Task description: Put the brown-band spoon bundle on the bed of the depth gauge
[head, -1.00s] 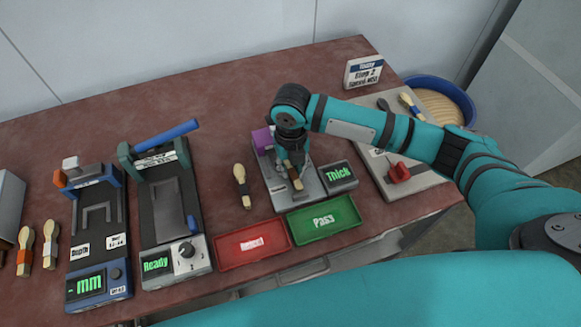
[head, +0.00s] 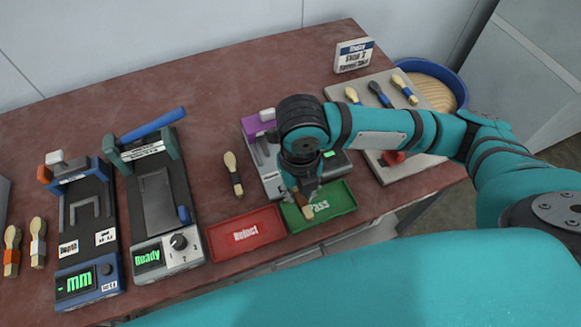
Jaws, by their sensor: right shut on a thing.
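My right gripper (head: 306,193) is shut on a small bundle with a brown part (head: 302,205), which looks like the brown-band spoon bundle. It is held over the green Pass tray (head: 335,207); the fingers and wrist hide most of it. The depth gauge (head: 86,240) is the blue-framed device at the left, with a dark bed, a grey U-shaped stop and a green "mm" display. Its bed looks empty. My left gripper is not in view.
The press (head: 155,200) with a blue lever, a dark-band spoon bundle (head: 232,175) and the red Reject tray (head: 245,231) lie between gripper and gauge. The purple-topped thickness gauge (head: 259,125) is behind the arm.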

